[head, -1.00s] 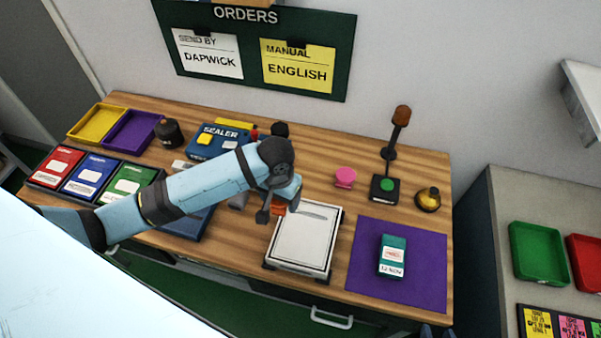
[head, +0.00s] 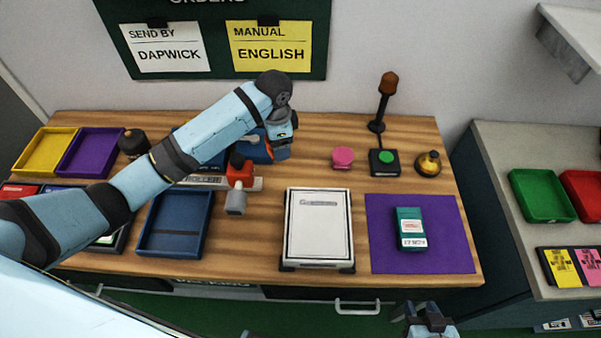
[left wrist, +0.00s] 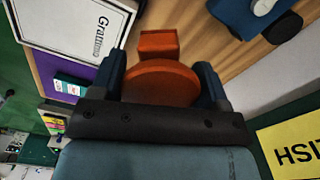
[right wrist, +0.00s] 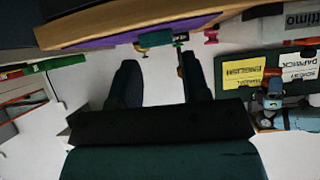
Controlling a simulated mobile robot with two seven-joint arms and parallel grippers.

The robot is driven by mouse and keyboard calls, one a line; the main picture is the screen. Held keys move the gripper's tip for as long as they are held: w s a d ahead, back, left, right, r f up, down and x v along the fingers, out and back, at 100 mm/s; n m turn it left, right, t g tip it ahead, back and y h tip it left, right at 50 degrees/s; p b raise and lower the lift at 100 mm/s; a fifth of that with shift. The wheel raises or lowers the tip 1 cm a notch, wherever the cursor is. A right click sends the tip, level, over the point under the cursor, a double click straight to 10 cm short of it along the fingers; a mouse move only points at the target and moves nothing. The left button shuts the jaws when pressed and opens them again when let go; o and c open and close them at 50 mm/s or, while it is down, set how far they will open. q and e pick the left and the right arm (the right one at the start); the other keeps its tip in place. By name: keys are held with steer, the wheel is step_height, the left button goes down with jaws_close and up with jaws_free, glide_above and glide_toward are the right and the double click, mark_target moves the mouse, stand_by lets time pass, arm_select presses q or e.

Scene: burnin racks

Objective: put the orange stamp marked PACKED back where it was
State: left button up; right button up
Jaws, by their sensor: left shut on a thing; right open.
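The orange stamp (left wrist: 160,83) shows in the left wrist view between the two fingers of my left gripper (left wrist: 165,80), which is shut on its round part. An orange block (left wrist: 158,43) shows just beyond it; no PACKED marking is readable. In the head view my left gripper (head: 285,140) is over the back middle of the wooden bench, and the stamp is mostly hidden there. My right gripper (head: 427,318) is low in front of the bench's front edge. The right wrist view shows its fingers (right wrist: 157,75) open and empty.
A red roller tool (head: 240,175) lies by the ROLLER label, near a blue tray (head: 172,252).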

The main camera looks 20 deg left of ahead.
arm_select(q)
steer(key=w+d+r+m+b, duration=0.3)
steer(key=w+m+b, duration=0.2)
steer(key=w+m, duration=0.55)
steer(key=shift+m, duration=0.25)
steer(key=f, duration=1.5)
steer(key=shift+s, duration=0.35)
steer(key=shift+f, duration=2.15)
steer(key=shift+f, duration=0.1)
steer(key=o, duration=0.7)
steer(key=shift+f, duration=0.1)
steer(key=shift+o, duration=0.2)
step_height(320, 180, up, 12)
steer(key=shift+r, duration=0.2)
